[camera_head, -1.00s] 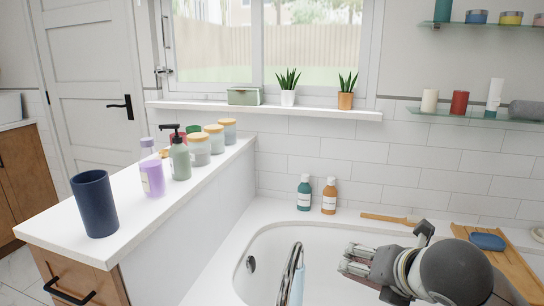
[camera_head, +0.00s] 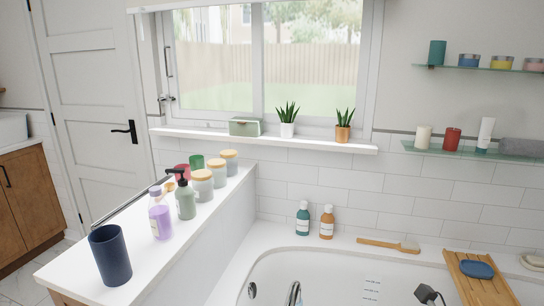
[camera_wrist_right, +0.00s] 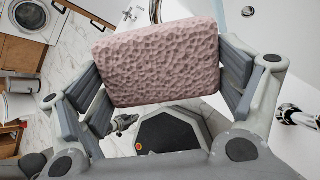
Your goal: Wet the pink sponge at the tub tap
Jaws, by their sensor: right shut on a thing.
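The pink sponge (camera_wrist_right: 162,62) is a textured block, seen in the right wrist view. My right gripper (camera_wrist_right: 160,70) is shut on it, with one finger at each side end. A curved chrome tub tap (camera_wrist_right: 155,10) shows just beyond the sponge's top edge; I cannot tell whether they touch. In the head view, only the top of the tap (camera_head: 293,293) shows at the bottom edge, with a pale bluish strip beside it that may be water. The white tub (camera_head: 335,268) lies around it. Only a dark part of my right arm shows in the head view. My left gripper is not seen.
A ledge (camera_head: 75,262) at left holds a navy cup (camera_head: 110,255), bottles and jars. Two bottles (camera_head: 326,222), a wooden brush (camera_head: 388,245) and a wooden board with a blue soap dish (camera_head: 477,269) sit along the tub rim. A chrome fixture (camera_wrist_right: 297,115) shows at the wrist view's right.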

